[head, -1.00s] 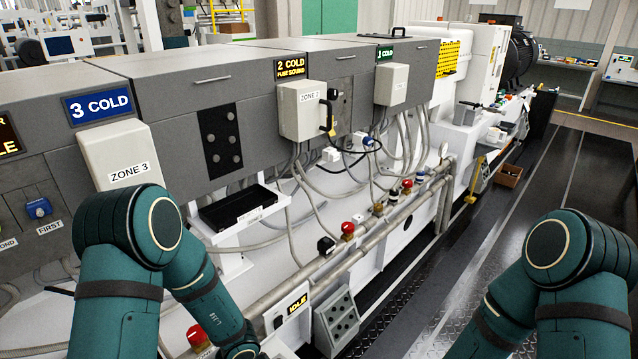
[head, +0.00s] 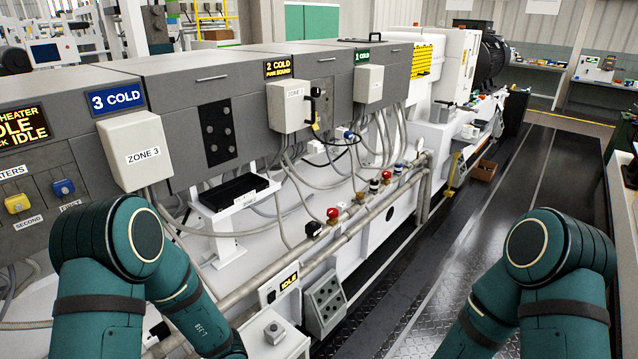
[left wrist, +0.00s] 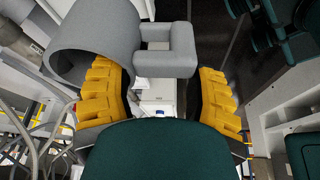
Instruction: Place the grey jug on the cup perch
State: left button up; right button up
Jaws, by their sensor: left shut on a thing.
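The grey jug (left wrist: 95,40) shows large in the upper left of the left wrist view, with its squared handle (left wrist: 182,50) toward the middle. My left gripper (left wrist: 160,82), with yellow ribbed fingers, is shut on the jug. The fingers stand on either side of the handle, and the left finger lies by the jug's body. The exact contact is hard to see. In the head view both my arms run out of the bottom edge, so neither gripper nor the jug shows there. My right gripper is not in view. I cannot identify the cup perch in these frames.
The extruder's grey housing (head: 150,75) runs from left to back right. A black tray (head: 234,190) sits on a white shelf on its side. Dark floor (head: 520,200) is clear to the right, with a bench (head: 622,200) beyond.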

pick_arm(q)
jog(key=w+d+r+m+t+h, duration=0.25)
jog(key=w+r+m+t, duration=0.2)
jog(key=r+m, duration=0.55)
jog(key=w+d+r+m+t+h, duration=0.25)
jog(key=w+r+m, duration=0.35)
jog(key=m, duration=0.8)
jog(key=s+f+y, duration=0.1)
jog(key=s+f, duration=0.3)
jog(key=f, duration=0.1)
jog(key=shift+s+d+f, duration=0.15)
jog(key=shift+d+f, duration=0.05)
jog(key=shift+d, duration=0.25)
dwell(0.8)
